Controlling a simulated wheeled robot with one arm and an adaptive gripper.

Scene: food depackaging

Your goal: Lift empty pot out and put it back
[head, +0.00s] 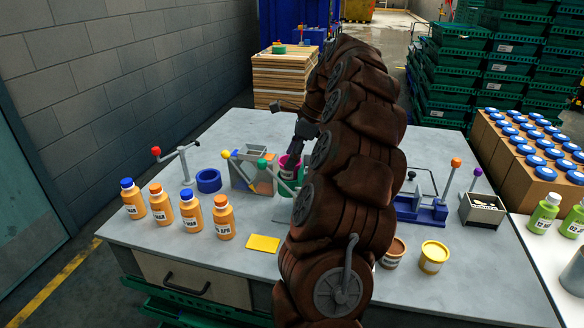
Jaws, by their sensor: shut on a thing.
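My gripper (293,156) points down at the middle of the table, left of my large brown-covered arm. It is shut on a pink pot (287,166), whose upper part shows below the fingers. A green part lies just below the pot, partly behind my arm. I cannot tell whether the pot touches it or hangs above it. The inside of the pot is hidden.
A grey box with coloured-knob levers (243,175) stands close left of the pot. Several orange bottles (190,212) and a blue ring (208,181) are further left. A yellow pot (434,258) and a blue lever fixture (420,211) stand right of my arm. The table's front left (190,250) is clear.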

